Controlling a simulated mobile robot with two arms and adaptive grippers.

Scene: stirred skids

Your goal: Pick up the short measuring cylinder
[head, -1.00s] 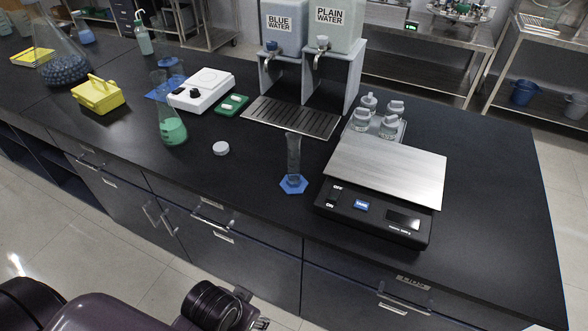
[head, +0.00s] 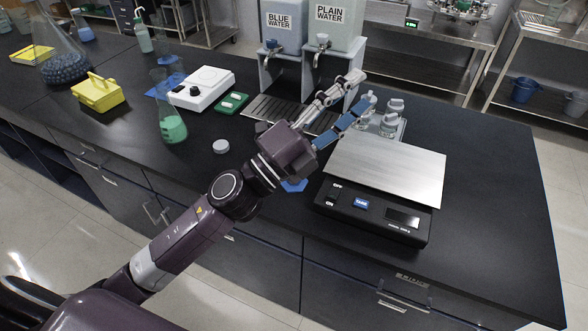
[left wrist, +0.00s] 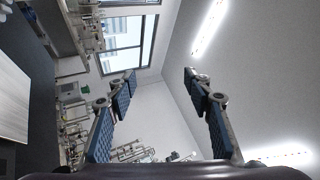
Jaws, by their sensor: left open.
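The short measuring cylinder (head: 294,186) stands on the black bench left of the scale. Only part of its blue six-sided base shows in the head view; my left gripper and wrist hide its clear tube. My left gripper (head: 356,92) is open and empty, reaching above and past the cylinder toward the dispenser stand and the bottles. In the left wrist view its two blue-padded fingers (left wrist: 160,78) are apart, with wall, window and ceiling beyond them. The cylinder does not show in that view. My right gripper is not in view.
The scale (head: 385,180) is right of the cylinder. Behind are the water dispensers (head: 283,28) and a tray of small bottles (head: 391,118). A white cap (head: 221,146) and a green flask (head: 172,126) are to the left. The bench's right end is clear.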

